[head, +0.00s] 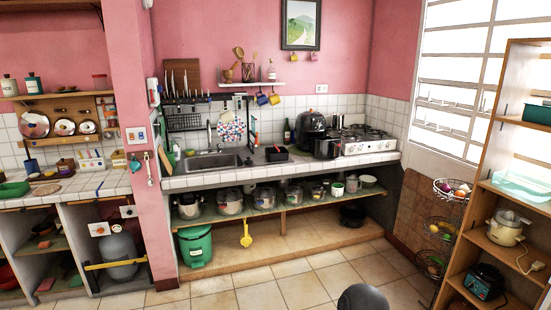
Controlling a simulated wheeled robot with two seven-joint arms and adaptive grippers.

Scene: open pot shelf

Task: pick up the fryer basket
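A black air fryer (311,125) stands on the tiled counter, left of the white stove. A black, box-shaped part (327,149) sits at its front right, near the counter's front edge; it looks like the fryer basket, but I cannot tell whether it is apart from the fryer. A low, black, open square container (276,154) lies on the counter to the left, beside the sink. Neither of my grippers is in view.
Several pots fill the shelf below. A wooden shelf unit (477,215) and hanging wire baskets (440,229) stand at right. Tiled floor in front is mostly clear.

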